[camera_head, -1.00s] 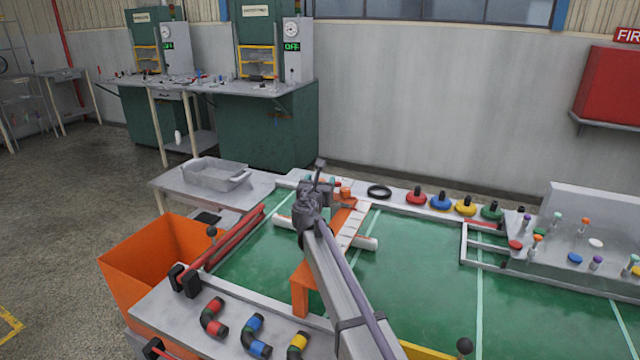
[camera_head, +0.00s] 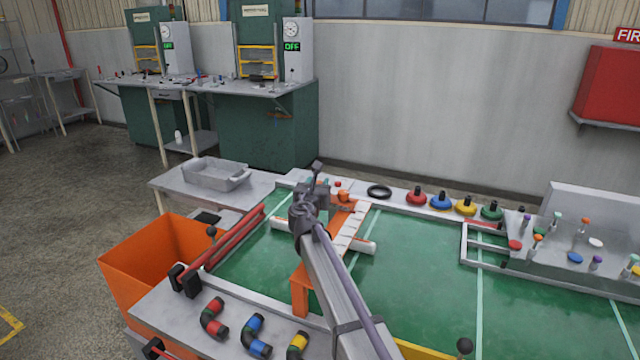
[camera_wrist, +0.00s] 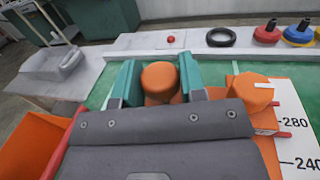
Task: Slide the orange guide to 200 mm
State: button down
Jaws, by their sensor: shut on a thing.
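In the wrist view, my gripper (camera_wrist: 161,84) has its teal jaws shut on a round-topped orange knob (camera_wrist: 160,77), which stands upright between them. An orange faceted block (camera_wrist: 250,92) sits just to the right. The white scale (camera_wrist: 297,135) runs beside it, with 280 and 240 readable. The grey gripper body hides what lies below the knob, and I cannot tell the guide's exact reading. In the head view, my gripper (camera_head: 318,190) is at the far end of the orange rail (camera_head: 303,277), beside the white scale strip (camera_head: 351,231).
A white tube (camera_head: 365,246) crosses under the rail. A black ring (camera_head: 379,192) and several coloured knobs line the back edge. An orange bin (camera_head: 130,262) stands left; a grey tray (camera_head: 215,172) is on a side table. Green board to the right is mostly clear.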

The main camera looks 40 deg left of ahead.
jog(key=a+v, duration=0.1)
jog(key=v, duration=0.5)
jog(key=shift+s, duration=0.4)
jog(key=c, duration=0.7)
grip_release()
jog(key=v, duration=1)
jog(key=shift+s, duration=0.4)
jog(key=shift+d, duration=0.1)
